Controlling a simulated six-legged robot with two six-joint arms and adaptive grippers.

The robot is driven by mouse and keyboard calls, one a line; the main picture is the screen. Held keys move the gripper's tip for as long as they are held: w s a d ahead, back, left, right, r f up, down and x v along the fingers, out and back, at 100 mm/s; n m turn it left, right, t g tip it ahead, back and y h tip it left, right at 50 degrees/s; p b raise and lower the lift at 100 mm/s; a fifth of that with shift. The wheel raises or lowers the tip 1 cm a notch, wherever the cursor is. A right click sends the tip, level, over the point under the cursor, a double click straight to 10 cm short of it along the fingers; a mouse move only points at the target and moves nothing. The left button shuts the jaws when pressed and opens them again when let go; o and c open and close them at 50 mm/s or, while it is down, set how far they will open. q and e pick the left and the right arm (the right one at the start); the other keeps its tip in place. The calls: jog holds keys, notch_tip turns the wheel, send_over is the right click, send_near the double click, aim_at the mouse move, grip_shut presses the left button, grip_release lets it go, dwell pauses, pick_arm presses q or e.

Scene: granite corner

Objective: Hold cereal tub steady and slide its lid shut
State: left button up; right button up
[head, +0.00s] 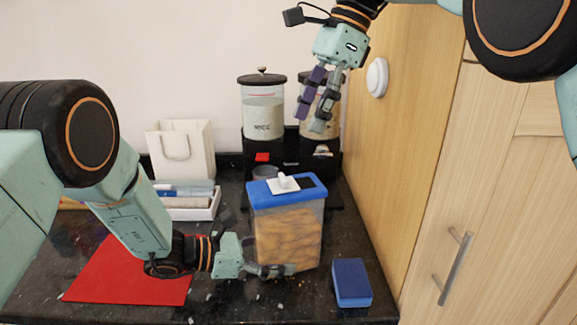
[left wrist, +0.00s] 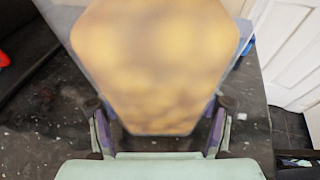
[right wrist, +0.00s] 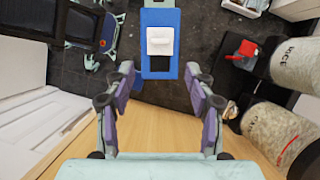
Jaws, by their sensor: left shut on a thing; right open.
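The cereal tub (head: 287,235) stands upright on the dark counter, clear-sided with tan cereal inside and a blue top (head: 262,191). A white sliding lid (head: 284,184) with a raised grip sits on the top, with a dark opening beside it on the right. My left gripper (head: 280,270) is shut on the tub low down; the tub fills the space between its fingers in the left wrist view (left wrist: 155,70). My right gripper (head: 322,100) is open and empty, above and behind the tub. In the right wrist view the white lid (right wrist: 161,41) lies beyond its fingers (right wrist: 160,105).
Two dispensers, one a clear rice jar (head: 263,115), stand behind the tub. A blue box (head: 351,282) lies at front right. A red mat (head: 130,275), a white bag (head: 182,150) and a white tray (head: 195,207) are to the left. A wooden cabinet (head: 405,130) bounds the right.

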aim_at(284, 176)
jog(key=x, duration=1)
jog(key=shift+a+f, duration=0.1)
jog(key=shift+f, duration=0.25)
jog(key=shift+c, duration=0.5)
grip_shut()
